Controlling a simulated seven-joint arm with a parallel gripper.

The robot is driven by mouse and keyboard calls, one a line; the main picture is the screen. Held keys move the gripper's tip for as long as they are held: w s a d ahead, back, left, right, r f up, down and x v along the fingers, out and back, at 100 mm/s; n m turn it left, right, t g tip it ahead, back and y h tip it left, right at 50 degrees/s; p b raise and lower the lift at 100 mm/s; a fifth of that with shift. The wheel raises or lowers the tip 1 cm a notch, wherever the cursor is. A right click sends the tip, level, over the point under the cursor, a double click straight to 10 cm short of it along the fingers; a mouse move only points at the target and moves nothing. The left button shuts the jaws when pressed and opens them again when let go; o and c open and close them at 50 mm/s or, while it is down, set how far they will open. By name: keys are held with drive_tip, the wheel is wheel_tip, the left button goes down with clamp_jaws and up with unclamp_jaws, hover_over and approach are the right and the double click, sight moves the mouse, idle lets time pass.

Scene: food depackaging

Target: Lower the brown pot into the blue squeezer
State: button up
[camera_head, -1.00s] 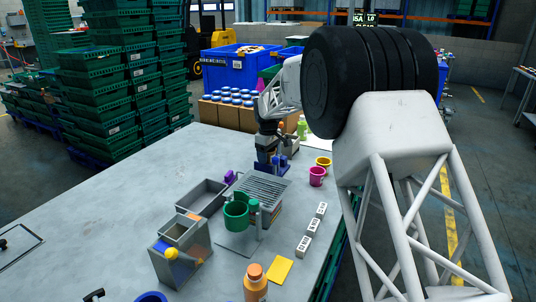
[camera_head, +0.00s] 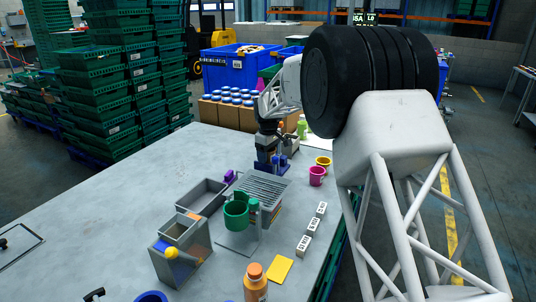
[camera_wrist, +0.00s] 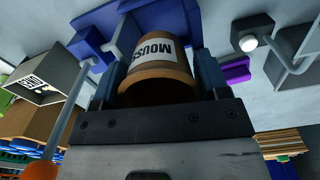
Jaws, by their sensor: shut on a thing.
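The brown pot (camera_wrist: 155,85), with a white label reading "MOUSSE", sits between the two dark fingers of my gripper (camera_wrist: 157,62) in the wrist view. My gripper is shut on it. The blue squeezer (camera_wrist: 192,18) shows just beyond the pot, with part of it hidden behind the pot. In the head view, my gripper (camera_head: 267,148) is directly over the blue squeezer (camera_head: 281,163) at the table's far end. The pot cannot be made out there. I cannot tell whether the pot touches the squeezer or how far it is inside.
Brown boxes with cans (camera_head: 230,114) stand behind. The table's left part is mostly clear.

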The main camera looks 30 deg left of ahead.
wheel_tip(320, 180, down, 3)
drive_tip(key=shift+s+d+r, duration=0.1)
drive_tip(key=shift+s+d, duration=0.05)
drive_tip(key=o, duration=1)
drive_tip(key=shift+s, duration=0.1)
drive_tip(key=shift+c, duration=0.2)
drive_tip(key=shift+a+r, duration=0.2)
drive_tip(key=shift+r, duration=0.75)
drive_tip(key=shift+c, duration=0.6)
drive_tip(key=shift+o, duration=1.1)
drive_tip(key=r, duration=0.8)
drive_tip(key=shift+w+d+r, duration=0.15)
drive_tip(key=shift+w+r, duration=0.2)
drive_tip(key=shift+r, duration=0.05)
drive_tip(key=shift+d+r, duration=0.1)
